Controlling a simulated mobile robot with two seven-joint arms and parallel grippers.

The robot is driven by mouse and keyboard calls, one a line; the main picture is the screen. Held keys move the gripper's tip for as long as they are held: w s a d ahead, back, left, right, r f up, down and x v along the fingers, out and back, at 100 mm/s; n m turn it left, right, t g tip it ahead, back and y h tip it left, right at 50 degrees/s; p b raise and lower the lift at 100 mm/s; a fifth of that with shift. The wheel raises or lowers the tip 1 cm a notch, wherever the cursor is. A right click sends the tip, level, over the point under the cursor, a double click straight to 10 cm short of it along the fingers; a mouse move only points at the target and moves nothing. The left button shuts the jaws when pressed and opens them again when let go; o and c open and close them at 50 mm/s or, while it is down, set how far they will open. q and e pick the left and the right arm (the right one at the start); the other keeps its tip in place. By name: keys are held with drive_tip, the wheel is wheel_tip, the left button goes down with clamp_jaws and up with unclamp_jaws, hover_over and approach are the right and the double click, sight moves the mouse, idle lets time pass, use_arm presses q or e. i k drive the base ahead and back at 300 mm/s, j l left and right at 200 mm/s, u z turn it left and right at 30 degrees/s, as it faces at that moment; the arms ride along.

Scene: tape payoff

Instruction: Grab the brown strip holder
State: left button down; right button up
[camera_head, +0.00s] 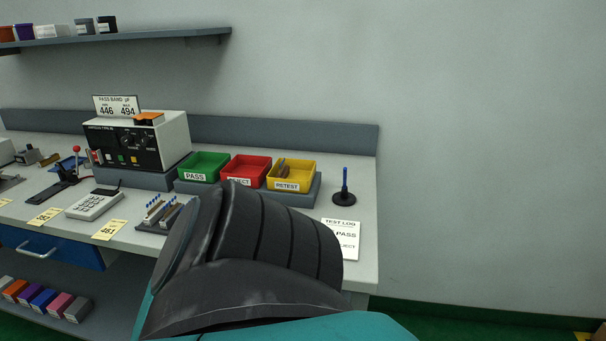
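I cannot tell which thing is the brown strip holder. Small brown or tan pieces show in three places. One brown piece (282,169) stands in the yellow RETEST bin (291,186). Tan strips with blue tops (170,214) stand on a small dark base on the bench, partly hidden by my arm. A small brown block (49,159) lies at the far left of the bench. A dark ribbed and teal part of my own arm fills the lower middle of the view. Neither of my grippers shows.
The bench (362,228) also holds a green PASS bin (194,178), a red REJECT bin (235,180), a tester (139,142), a keypad device (93,204), a blue pen on a stand (344,196) and a TEST LOG sheet (348,239). A shelf (130,36) hangs above.

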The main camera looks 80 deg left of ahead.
sight(283, 173)
drive_tip(key=u, duration=1.5)
